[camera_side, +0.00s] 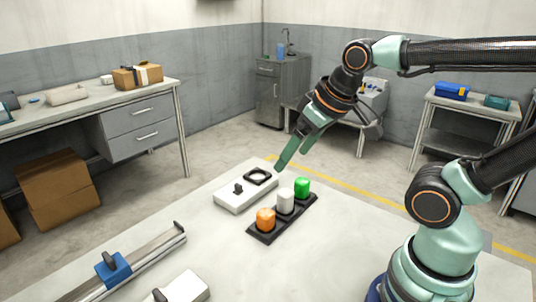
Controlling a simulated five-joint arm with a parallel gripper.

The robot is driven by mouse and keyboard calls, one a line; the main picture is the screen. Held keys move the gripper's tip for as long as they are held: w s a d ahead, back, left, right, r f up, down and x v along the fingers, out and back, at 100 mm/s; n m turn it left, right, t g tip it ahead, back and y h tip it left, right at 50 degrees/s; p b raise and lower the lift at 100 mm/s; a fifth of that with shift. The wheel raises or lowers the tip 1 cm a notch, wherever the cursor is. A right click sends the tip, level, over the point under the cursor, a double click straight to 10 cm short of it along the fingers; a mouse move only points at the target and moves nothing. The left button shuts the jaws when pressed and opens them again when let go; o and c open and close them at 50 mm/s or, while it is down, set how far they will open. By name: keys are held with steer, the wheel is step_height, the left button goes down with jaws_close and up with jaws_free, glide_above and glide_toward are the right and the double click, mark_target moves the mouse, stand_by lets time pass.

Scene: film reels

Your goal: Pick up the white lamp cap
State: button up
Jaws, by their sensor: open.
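The white lamp cap (286,195) stands upright in the middle of a black holder (265,236) on the table. An orange cap (265,216) stands at its near left end and a green cap (302,184) at its far right end. My gripper (290,160) is above the holder, higher than the white cap and apart from it. It points down and to the left. Its jaws are open and nothing shows between them.
A white box with a black knob and black ring (228,197) lies just left of the holder. A rail with a blue slider (114,268) and another white block (186,287) are at the front left. The table right of the holder is clear.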

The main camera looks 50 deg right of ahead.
steer(key=m+g, duration=0.6)
steer(key=m, duration=1.4)
glide_above(285, 192)
steer(key=d, duration=0.1)
step_height(285, 192, down, 10)
step_height(285, 192, down, 6)
steer(key=shift+s+a+f, duration=0.1)
steer(key=shift+s, duration=0.05)
steer(key=shift+a+f, duration=0.2)
steer(key=shift+f, duration=1.1)
steer(key=shift+a+f, duration=0.15)
steer(key=shift+f, duration=1.15)
steer(key=c, duration=1.5)
